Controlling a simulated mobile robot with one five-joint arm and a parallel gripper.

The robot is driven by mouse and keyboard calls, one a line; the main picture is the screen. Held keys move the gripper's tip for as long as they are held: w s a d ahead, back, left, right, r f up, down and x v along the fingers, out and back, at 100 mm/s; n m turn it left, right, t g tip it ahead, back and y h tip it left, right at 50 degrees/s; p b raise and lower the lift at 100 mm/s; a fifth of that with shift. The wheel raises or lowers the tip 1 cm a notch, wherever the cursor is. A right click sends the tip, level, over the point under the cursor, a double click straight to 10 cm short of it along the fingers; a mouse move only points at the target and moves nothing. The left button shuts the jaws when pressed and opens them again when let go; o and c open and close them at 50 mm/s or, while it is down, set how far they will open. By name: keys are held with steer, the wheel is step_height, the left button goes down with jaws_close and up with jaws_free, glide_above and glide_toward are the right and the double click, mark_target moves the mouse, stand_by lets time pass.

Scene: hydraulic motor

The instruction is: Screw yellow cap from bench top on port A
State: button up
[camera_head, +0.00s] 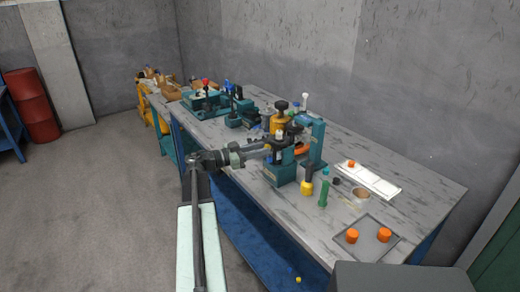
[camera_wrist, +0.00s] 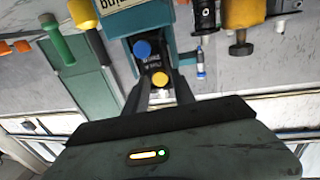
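In the wrist view, a round yellow cap (camera_wrist: 160,79) sits on the dark face of a teal unit, just below a larger blue cap (camera_wrist: 142,49). The small markings beside them are too blurred to read surely. The two dark fingers of my gripper (camera_wrist: 160,86) stand apart on either side of the yellow cap, with what looks like a gap around it; contact is not clear. In the head view, my gripper (camera_head: 256,152) reaches over the bench's near edge to the teal unit (camera_head: 279,174). The caps at its tip are too small to tell there.
Tools crowd the far end. A small yellow object (camera_head: 298,280) lies low near the bench front.

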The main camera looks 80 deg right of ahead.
steer(key=n, duration=0.8)
steer(key=shift+n, duration=0.3)
jaws_close()
